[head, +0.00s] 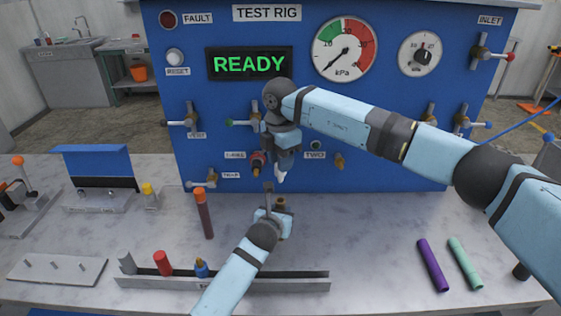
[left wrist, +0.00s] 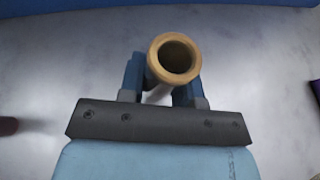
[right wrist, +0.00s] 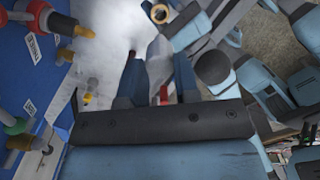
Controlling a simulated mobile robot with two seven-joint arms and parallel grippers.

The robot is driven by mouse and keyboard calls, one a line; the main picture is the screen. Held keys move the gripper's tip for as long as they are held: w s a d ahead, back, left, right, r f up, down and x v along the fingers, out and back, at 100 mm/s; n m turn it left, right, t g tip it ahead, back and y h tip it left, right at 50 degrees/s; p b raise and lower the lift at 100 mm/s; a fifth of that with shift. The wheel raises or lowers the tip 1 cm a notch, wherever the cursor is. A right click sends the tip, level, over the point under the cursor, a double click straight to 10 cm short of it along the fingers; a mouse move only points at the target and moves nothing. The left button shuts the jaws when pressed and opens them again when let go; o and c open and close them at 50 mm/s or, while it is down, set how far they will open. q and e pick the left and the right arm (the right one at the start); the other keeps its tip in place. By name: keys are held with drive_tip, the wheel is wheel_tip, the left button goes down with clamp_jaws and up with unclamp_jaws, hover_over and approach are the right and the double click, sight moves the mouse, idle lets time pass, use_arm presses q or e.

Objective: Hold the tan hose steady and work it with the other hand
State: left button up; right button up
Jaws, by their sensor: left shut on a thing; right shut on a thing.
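The tan hose (head: 281,203) stands roughly upright, low in front of the blue panel. Its open round end (left wrist: 174,57) faces the left wrist camera. My left gripper (head: 271,212) is shut on it below the rim. My right gripper (head: 281,165) is above, shut on a small tool with a whitish pointed tip (head: 280,175). The tool's rear is partly hidden by the fingers.
The blue test rig (head: 350,120) with valves and ports stands close behind both grippers. A grey trough (head: 290,282) holds red and blue pieces in front. Purple (head: 432,265) and green (head: 465,263) hoses lie right; the counter between is clear.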

use_arm(q)
drive_tip(key=o, duration=1)
drive_tip(key=shift+s, duration=0.15)
